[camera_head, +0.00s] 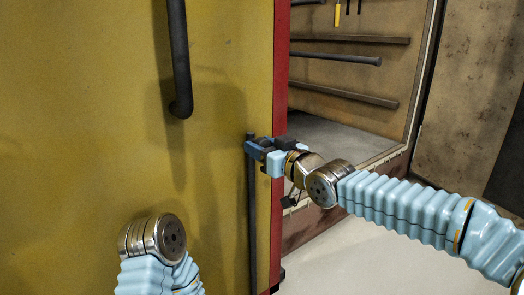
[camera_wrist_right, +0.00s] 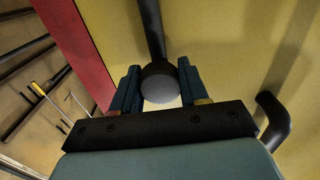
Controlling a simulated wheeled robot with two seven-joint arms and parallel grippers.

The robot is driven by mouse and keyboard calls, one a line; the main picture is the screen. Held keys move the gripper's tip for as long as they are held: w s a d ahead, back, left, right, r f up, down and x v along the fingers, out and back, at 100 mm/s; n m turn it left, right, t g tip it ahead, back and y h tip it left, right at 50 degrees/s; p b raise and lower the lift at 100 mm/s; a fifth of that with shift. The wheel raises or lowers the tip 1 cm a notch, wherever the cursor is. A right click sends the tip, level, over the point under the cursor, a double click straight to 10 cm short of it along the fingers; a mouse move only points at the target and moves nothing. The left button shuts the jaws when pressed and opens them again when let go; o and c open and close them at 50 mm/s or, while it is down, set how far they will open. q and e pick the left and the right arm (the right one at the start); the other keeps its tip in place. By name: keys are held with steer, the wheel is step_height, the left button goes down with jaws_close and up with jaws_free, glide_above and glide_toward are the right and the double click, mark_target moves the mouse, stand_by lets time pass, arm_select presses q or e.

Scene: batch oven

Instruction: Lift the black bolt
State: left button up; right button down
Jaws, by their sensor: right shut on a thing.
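The black bolt (camera_head: 252,215) is a long dark rod standing upright along the yellow door, near its red edge. My right gripper (camera_head: 255,147) is at the bolt's top end, with its jaws shut on it. In the right wrist view the bolt's round grey end (camera_wrist_right: 160,87) sits between the two dark blue fingers of my right gripper (camera_wrist_right: 161,84), and the rod runs away from it along the door. My left arm shows at the bottom left, but its gripper is out of view.
The yellow door (camera_head: 80,110) fills the left, with a black curved handle (camera_head: 180,60) above and left of the bolt. Right of the red edge (camera_head: 281,70) is the open oven interior with dark rails (camera_head: 345,95). Pale floor (camera_head: 370,260) lies clear at lower right.

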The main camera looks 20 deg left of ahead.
steer(key=shift+r, duration=0.85)
arm_select(q)
steer(key=shift+r, duration=0.4)
arm_select(e)
steer(key=c, duration=0.8)
jaws_free()
steer(key=shift+c, duration=0.2)
steer(key=shift+o, duration=1.4)
steer(key=shift+f, duration=0.1)
steer(key=shift+d+f, duration=0.1)
